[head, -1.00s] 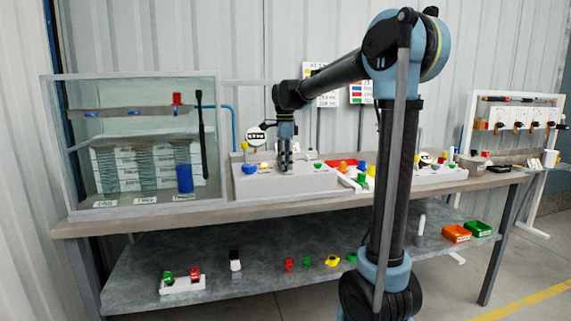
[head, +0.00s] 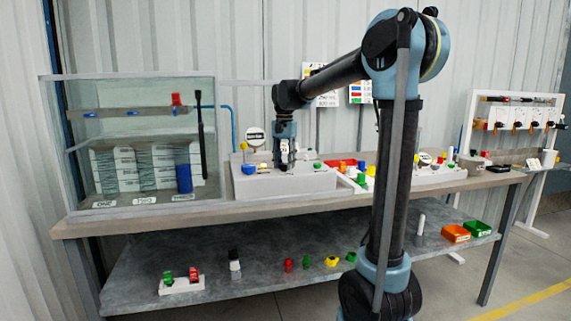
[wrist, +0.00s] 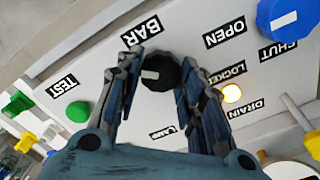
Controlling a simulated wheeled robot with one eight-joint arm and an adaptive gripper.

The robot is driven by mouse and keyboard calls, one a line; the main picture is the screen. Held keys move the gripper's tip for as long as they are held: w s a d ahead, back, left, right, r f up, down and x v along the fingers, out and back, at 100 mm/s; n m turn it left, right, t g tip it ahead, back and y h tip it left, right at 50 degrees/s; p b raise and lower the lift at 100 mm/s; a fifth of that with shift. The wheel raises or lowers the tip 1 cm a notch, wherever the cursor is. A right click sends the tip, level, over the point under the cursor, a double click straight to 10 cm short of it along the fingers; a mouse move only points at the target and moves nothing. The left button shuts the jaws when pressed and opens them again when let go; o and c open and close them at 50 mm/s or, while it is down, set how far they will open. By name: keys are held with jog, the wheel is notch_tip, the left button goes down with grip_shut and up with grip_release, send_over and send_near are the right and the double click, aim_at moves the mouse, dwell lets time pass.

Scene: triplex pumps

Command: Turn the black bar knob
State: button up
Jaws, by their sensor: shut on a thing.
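The black bar knob (wrist: 160,70) is a round, ridged dial with a white mark, beside the BAR label on the white panel (head: 320,184). In the wrist view its white mark points left. My gripper (wrist: 162,76) is shut on the knob, one finger on the left and one on the right. In the head view my gripper (head: 285,153) reaches down to the panel from above, and its fingers hide the knob there.
A blue knob (wrist: 284,18) by the OPEN and SHUT labels and a green knob (wrist: 78,111) sit nearby. A lit yellow lamp (wrist: 232,93) is close to the right finger. A round gauge (head: 255,137) stands behind the panel, and a glass tank (head: 75,150) is to the left.

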jog(key=n, duration=0.6)
jog(key=shift+w+a+n, duration=0.1)
jog(key=shift+n, duration=0.2)
jog(key=n, duration=1.3)
jog(key=shift+n, duration=0.3)
jog(key=n, duration=0.5)
jog(key=shift+n, duration=0.3)
jog(key=o, duration=1.1)
jog(key=shift+c, duration=0.2)
